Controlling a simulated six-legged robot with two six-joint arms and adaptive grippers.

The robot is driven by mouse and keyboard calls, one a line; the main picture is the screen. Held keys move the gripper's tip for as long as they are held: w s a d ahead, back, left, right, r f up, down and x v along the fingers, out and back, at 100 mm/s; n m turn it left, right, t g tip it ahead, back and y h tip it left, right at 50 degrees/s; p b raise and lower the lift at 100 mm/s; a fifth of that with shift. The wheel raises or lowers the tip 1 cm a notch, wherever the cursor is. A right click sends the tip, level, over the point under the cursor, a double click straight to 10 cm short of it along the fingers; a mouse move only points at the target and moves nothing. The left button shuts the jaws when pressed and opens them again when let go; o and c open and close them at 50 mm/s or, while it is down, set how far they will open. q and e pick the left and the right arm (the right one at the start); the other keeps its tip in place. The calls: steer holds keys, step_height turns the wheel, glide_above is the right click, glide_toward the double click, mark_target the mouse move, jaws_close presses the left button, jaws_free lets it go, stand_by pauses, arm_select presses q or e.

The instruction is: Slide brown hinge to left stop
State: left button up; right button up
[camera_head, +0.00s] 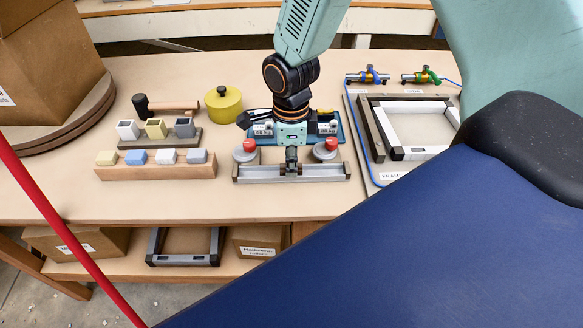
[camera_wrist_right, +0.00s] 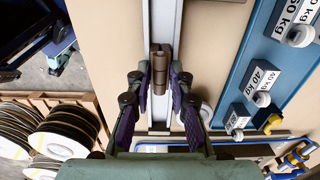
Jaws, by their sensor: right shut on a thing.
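The brown hinge (camera_wrist_right: 159,70) sits on a pale metal rail (camera_wrist_right: 164,25) in the right wrist view. My right gripper (camera_wrist_right: 160,88) has its two fingers on either side of the hinge and is shut on it. In the head view the rail (camera_head: 325,173) lies along the table's front, with dark end blocks at its left end (camera_head: 235,173) and right end (camera_head: 347,171). My right gripper (camera_head: 291,168) is near the middle of the rail there, and its fingers largely hide the hinge. My left gripper is not seen.
Two red buttons on grey bases, left (camera_head: 249,146) and right (camera_head: 331,145), stand just behind the rail. A blue tray (camera_head: 338,130) with weights lies behind them. A wooden block rack (camera_head: 150,172) is to the left, a frame fixture (camera_head: 372,132) to the right.

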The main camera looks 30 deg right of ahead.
jaws_close()
steer(key=shift+w+a+p, duration=0.45)
steer(key=shift+w+a, duration=0.2)
steer(key=shift+a, duration=0.35)
steer(key=shift+w+a, duration=0.65)
steer(key=shift+a, duration=0.35)
steer(key=shift+a+p, duration=0.1)
steer(key=shift+p, duration=0.2)
steer(key=shift+w+a, duration=0.6)
steer(key=shift+a, duration=0.3)
steer(key=shift+a, duration=0.1)
